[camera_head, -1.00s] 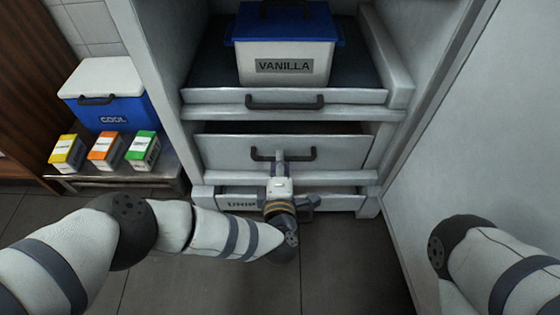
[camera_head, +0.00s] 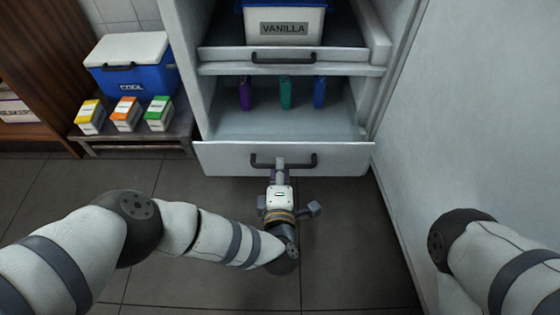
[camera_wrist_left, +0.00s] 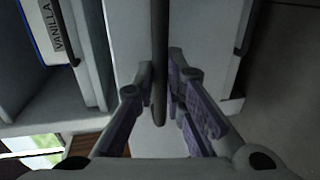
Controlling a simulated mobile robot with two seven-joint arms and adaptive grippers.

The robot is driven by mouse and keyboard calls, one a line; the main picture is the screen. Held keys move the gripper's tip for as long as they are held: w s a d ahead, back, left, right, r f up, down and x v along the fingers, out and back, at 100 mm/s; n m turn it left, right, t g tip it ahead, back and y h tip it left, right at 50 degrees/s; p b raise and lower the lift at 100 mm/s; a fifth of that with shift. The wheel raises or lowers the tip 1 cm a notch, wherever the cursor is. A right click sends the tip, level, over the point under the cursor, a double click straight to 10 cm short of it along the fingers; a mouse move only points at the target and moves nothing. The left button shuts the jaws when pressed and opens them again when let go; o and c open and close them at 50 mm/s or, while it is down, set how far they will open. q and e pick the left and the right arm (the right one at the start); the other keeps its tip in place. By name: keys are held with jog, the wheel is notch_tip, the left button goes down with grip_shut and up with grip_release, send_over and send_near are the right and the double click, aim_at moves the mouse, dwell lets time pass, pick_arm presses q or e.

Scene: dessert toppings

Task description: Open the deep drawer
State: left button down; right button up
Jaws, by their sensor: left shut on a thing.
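The deep drawer (camera_head: 225,158) is pulled out of the cabinet toward me, in the middle of the head view. Its inside shows a purple bottle (camera_head: 245,93), a teal bottle (camera_head: 286,93) and a blue bottle (camera_head: 320,92) standing in a row at the back. My left gripper (camera_head: 281,167) is at the drawer front, shut on the dark bar handle (camera_head: 304,161). In the left wrist view, the handle (camera_wrist_left: 160,70) runs between the fingers. My right arm shows at the right edge, but its gripper is out of view.
Above is a shelf drawer (camera_head: 340,58) with a white box labelled VANILLA (camera_head: 284,29). At left, a low bench (camera_head: 160,136) holds a blue cooler (camera_head: 132,80) and several small cartons (camera_head: 126,113). A pale panel (camera_head: 470,130) stands at right. The floor in front is mostly clear.

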pick_arm(q)
jog(key=f+p+v, duration=0.1)
jog(key=p+v, duration=0.1)
jog(key=v, duration=0.5)
jog(key=shift+s+f, duration=0.2)
jog(key=shift+s, duration=0.35)
pick_arm(e)
jog(key=shift+w+a+r+t, duration=0.1)
jog(key=shift+r+t, duration=0.05)
jog(key=shift+r, duration=0.3)
jog(key=shift+w+r+t, duration=0.1)
jog(key=shift+r+t, duration=0.05)
jog(key=shift+r, duration=0.3)
pick_arm(q)
jog(key=c, duration=1.6)
grip_release()
jog(key=shift+c, duration=0.2)
jog(key=v, duration=1.2)
